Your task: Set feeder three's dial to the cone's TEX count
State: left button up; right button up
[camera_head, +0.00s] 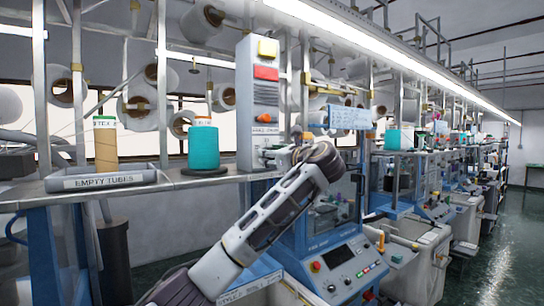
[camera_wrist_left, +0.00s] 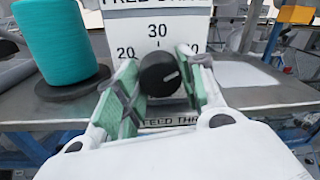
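The black round dial (camera_wrist_left: 160,74) sits on a white scale plate (camera_wrist_left: 157,22) with 20 at left and 30 at top; the number at right is partly covered. A short pale mark shows on the dial's face. My left gripper (camera_wrist_left: 158,62) has its green-padded fingers on both sides of the dial and looks open; contact is unclear. In the head view, my wrist hides the dial and most of this gripper (camera_head: 292,154). A teal cone (camera_head: 203,148) stands on a dark disc, its top label too small to read. My right gripper is out of view.
A tall white panel (camera_head: 245,95) with yellow and red blocks rises beside the teal cone. Blue machines line the right; the aisle floor (camera_head: 490,230) is clear.

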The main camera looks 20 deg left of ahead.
pick_arm(q)
jog(key=shift+c, duration=1.1)
jog(key=shift+n, duration=0.3)
jog(key=shift+w+d+f+n+y+b, duration=0.1)
jog(key=shift+n+y+b, duration=0.2)
jog(key=shift+n+b, duration=3.8)
jog(key=n+p, duration=0.3)
